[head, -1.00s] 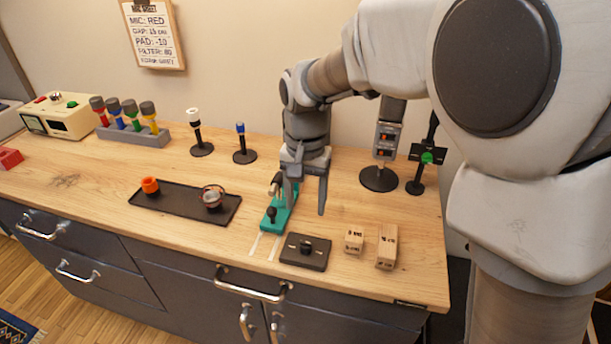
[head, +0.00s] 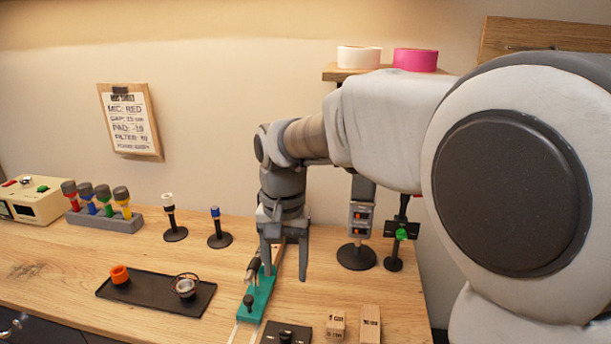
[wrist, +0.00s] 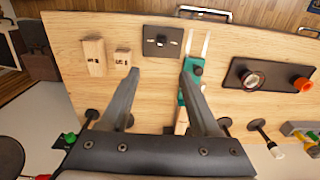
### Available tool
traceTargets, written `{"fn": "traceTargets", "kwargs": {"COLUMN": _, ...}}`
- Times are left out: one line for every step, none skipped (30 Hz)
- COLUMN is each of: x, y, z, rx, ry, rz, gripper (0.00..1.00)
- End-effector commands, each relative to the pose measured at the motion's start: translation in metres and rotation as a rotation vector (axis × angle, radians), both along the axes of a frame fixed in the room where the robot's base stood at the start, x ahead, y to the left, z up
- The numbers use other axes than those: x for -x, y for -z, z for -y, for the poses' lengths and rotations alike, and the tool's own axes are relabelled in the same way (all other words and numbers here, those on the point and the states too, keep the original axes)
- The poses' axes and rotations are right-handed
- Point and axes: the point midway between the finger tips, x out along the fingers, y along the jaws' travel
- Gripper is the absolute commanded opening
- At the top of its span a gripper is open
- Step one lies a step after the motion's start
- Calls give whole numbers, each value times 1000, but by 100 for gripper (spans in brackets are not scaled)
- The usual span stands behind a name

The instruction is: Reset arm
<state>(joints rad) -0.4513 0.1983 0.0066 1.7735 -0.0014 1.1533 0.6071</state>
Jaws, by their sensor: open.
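My gripper (head: 285,262) hangs over the wooden counter (head: 60,268) with its fingers pointing down, apart and empty. A teal sliding block (head: 256,297) with a black knob sits just below and left of the fingers in the head view. In the wrist view the two fingers (wrist: 160,88) are spread wide. The teal block (wrist: 193,95) is partly behind one finger there. I cannot tell whether a finger touches the block.
A dark tray (head: 150,290) with an orange ring and a round metal piece lies to the left. Two slim stands (head: 218,228) (head: 173,217) stand behind. A black plate with a knob (wrist: 162,42) and two wooden blocks (head: 370,322) are near the front. Taller stands (head: 357,255) stand at right.

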Motion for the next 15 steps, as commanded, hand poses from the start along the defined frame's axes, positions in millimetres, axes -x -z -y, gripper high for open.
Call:
{"fn": "traceTargets", "kwargs": {"x": 3, "y": -6, "z": 9, "rx": -6, "ry": 1, "rz": 14, "gripper": 63}}
{"fn": "traceTargets", "kwargs": {"x": 5, "y": -10, "z": 14, "rx": -10, "ry": -2, "rz": 24, "gripper": 63}}
{"fn": "traceTargets", "kwargs": {"x": 9, "y": -15, "z": 23, "rx": -16, "ry": -5, "rz": 38, "gripper": 63}}
{"fn": "traceTargets", "kwargs": {"x": 11, "y": -19, "z": 29, "rx": -20, "ry": -9, "rz": 50, "gripper": 63}}
{"fn": "traceTargets", "kwargs": {"x": 15, "y": -23, "z": 36, "rx": -24, "ry": -12, "rz": 62, "gripper": 63}}
{"fn": "traceTargets", "kwargs": {"x": 20, "y": -28, "z": 46, "rx": -27, "ry": -18, "rz": 79, "gripper": 63}}
{"fn": "traceTargets", "kwargs": {"x": 24, "y": -31, "z": 53, "rx": -30, "ry": -22, "rz": 92, "gripper": 63}}
{"fn": "traceTargets", "kwargs": {"x": 27, "y": -34, "z": 59, "rx": -33, "ry": -27, "rz": 106, "gripper": 63}}
{"fn": "traceTargets", "kwargs": {"x": 33, "y": -38, "z": 68, "rx": -37, "ry": -32, "rz": 124, "gripper": 63}}
{"fn": "traceTargets", "kwargs": {"x": 37, "y": -41, "z": 75, "rx": -38, "ry": -36, "rz": 136, "gripper": 63}}
{"fn": "traceTargets", "kwargs": {"x": 42, "y": -44, "z": 81, "rx": -40, "ry": -41, "rz": 150, "gripper": 63}}
{"fn": "traceTargets", "kwargs": {"x": 47, "y": -47, "z": 89, "rx": -41, "ry": -46, "rz": 168, "gripper": 63}}
{"fn": "traceTargets", "kwargs": {"x": 52, "y": -49, "z": 95, "rx": -42, "ry": -49, "rz": 182, "gripper": 63}}
{"fn": "traceTargets", "kwargs": {"x": 57, "y": -50, "z": 101, "rx": -42, "ry": -54, "rz": 195, "gripper": 63}}
{"fn": "traceTargets", "kwargs": {"x": 63, "y": -52, "z": 109, "rx": -41, "ry": -59, "rz": 213, "gripper": 63}}
